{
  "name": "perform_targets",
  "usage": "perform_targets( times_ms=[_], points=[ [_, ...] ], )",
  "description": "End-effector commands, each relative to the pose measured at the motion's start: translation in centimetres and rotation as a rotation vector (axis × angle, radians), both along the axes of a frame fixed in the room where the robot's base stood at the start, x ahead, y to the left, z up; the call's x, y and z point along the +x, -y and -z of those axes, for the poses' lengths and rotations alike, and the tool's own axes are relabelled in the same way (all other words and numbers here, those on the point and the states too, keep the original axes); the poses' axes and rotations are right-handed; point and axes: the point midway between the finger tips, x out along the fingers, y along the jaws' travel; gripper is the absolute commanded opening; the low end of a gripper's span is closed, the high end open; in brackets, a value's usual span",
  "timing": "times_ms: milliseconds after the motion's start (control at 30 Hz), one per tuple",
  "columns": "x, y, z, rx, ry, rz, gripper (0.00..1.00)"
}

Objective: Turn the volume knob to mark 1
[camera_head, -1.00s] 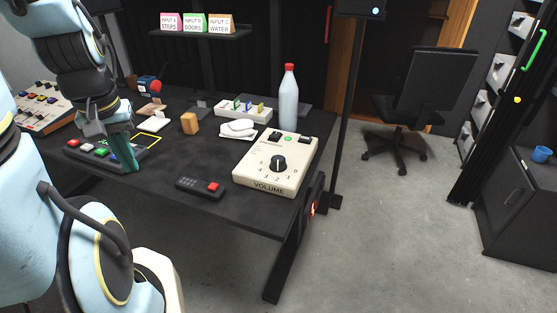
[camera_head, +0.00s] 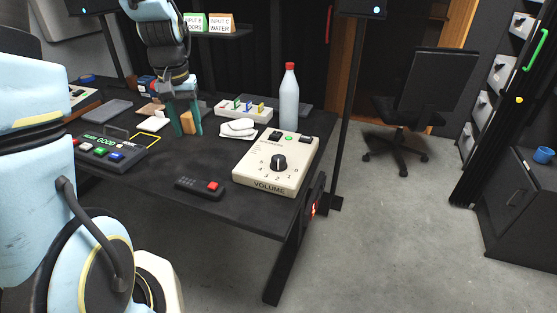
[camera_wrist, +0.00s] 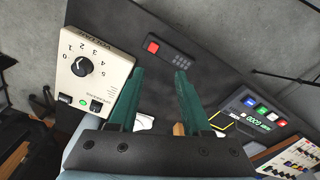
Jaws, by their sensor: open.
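The volume box (camera_head: 262,184) is a cream panel at the right front of the dark table, with numbers around a black volume knob (camera_head: 278,163). The knob's pointer is too small to read surely. The box also shows in the wrist view (camera_wrist: 98,107), left of my fingers, with the knob (camera_wrist: 82,66) on its face. My gripper (camera_head: 186,132) is open, its two teal fingers pointing down over the table, left of and apart from the volume box. In the wrist view, the fingers (camera_wrist: 158,88) are spread with nothing held between them.
A black remote with a red button (camera_head: 200,188) lies left of the volume box. A white bottle (camera_head: 289,98) stands behind it. A wooden block (camera_head: 187,123) is by my fingers. A button panel (camera_head: 105,150) sits at the left, and a white folded item (camera_head: 239,128) lies mid-table.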

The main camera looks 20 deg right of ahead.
Motion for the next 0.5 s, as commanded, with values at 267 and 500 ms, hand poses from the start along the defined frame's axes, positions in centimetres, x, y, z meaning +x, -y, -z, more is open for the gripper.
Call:
perform_targets(
  times_ms=[267, 500],
  points=[
    [3.0, 18.2, 5.9, 0.033, -0.052, 0.286, 0.81],
    [2.0, 24.9, 8.2, 0.049, -0.067, 0.385, 0.93]
  ],
)
